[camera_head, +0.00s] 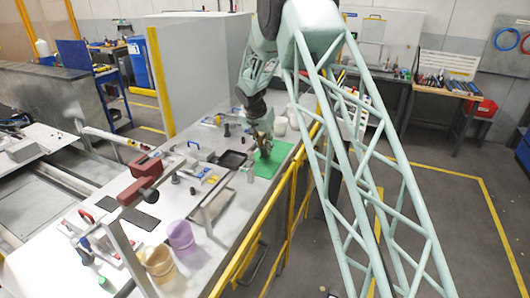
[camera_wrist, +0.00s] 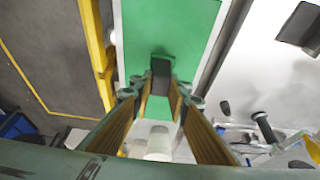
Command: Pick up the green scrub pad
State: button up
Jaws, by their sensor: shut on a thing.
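My gripper (camera_head: 264,145) points down over the bright green mat (camera_head: 268,167) on the long workbench. In the wrist view, the gripper (camera_wrist: 161,88) has its two fingers closed in on a small dark green block, the scrub pad (camera_wrist: 162,66), at the fingertips. The pad is seen nearly end-on and looks dark, and the fingers hide its sides. The green mat (camera_wrist: 195,25) lies behind it. I cannot tell whether the pad touches the mat. In the head view the pad is too small and covered to make out.
A black tray (camera_head: 232,159) and a small grey-green container (camera_head: 250,174) are beside the mat. White containers (camera_head: 279,126) stand behind the gripper. A yellow rail (camera_head: 262,213) runs along the bench edge. A purple cup (camera_head: 181,237) and a beige cup (camera_head: 159,262) stand nearer.

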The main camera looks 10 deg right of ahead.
aim_at(264, 147)
jog(key=shift+r, duration=3.9)
jog(key=shift+o, duration=0.3)
jog(key=shift+r, duration=0.1)
notch_tip(264, 147, up, 2)
jog(key=m+g+p, duration=0.1)
jog(key=m+p, duration=0.2)
jog(key=shift+a+h, duration=0.1)
jog(key=shift+h, duration=0.2)
jog(key=r+m+p, duration=0.1)
jog(key=p, duration=0.1)
jog(key=r+m+g+p, duration=0.1)
jog(key=m+p, duration=0.1)
jog(key=shift+s+r+m+h, duration=0.2)
jog(key=shift+m+h, duration=0.1)
jog(key=shift+h, duration=0.1)
jog(key=shift+w, duration=0.15)
